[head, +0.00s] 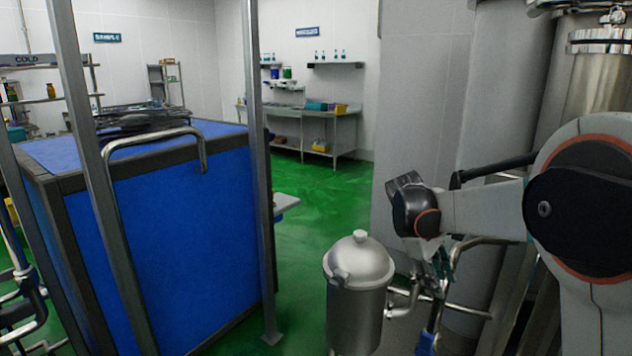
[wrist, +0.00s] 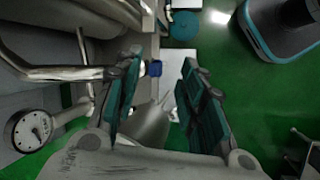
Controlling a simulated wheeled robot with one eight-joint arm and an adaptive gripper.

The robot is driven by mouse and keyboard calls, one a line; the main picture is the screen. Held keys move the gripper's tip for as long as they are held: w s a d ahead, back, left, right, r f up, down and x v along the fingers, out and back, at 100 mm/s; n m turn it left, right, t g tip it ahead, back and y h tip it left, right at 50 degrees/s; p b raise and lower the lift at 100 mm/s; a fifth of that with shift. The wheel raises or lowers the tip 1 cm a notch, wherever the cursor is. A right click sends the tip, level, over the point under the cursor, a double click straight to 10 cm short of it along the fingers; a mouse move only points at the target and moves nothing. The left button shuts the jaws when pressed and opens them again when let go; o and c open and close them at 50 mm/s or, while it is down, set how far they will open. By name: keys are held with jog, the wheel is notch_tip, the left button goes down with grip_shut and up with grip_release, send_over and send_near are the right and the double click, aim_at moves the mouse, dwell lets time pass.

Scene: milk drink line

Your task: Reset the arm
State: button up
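My arm comes in from the right of the head view and bends down at the wrist. My gripper (head: 437,268) hangs below the wrist, small and partly hidden beside steel pipes. In the wrist view its two teal-padded fingers stand apart, and my gripper (wrist: 162,95) is open. No object is held between the pads. A grey conical metal shape (wrist: 150,125) shows behind the gap between the fingers; I cannot tell how far off it is.
A lidded steel canister (head: 358,295) stands left of my gripper. Steel pipes (head: 470,308) and a tall grey column are close by it. A large blue cabinet (head: 190,235) fills the left. Green floor (head: 325,205) is open between.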

jog(key=s+a+r+m+t+y, duration=0.2)
jog(key=s+r, duration=0.3)
jog(key=s, duration=0.3)
jog(key=s+a+f+m+t+y, duration=0.1)
jog(key=s+a+m+t, duration=0.2)
jog(key=s, duration=0.7)
jog(key=s+a+f+m+t+y, duration=0.1)
jog(key=s+a+m+t+y, duration=0.1)
jog(key=s, duration=0.7)
jog(key=shift+s+a+m+t, duration=0.4)
jog(key=shift+a+m, duration=0.1)
jog(key=shift+a, duration=0.6)
jog(key=shift+c, duration=0.4)
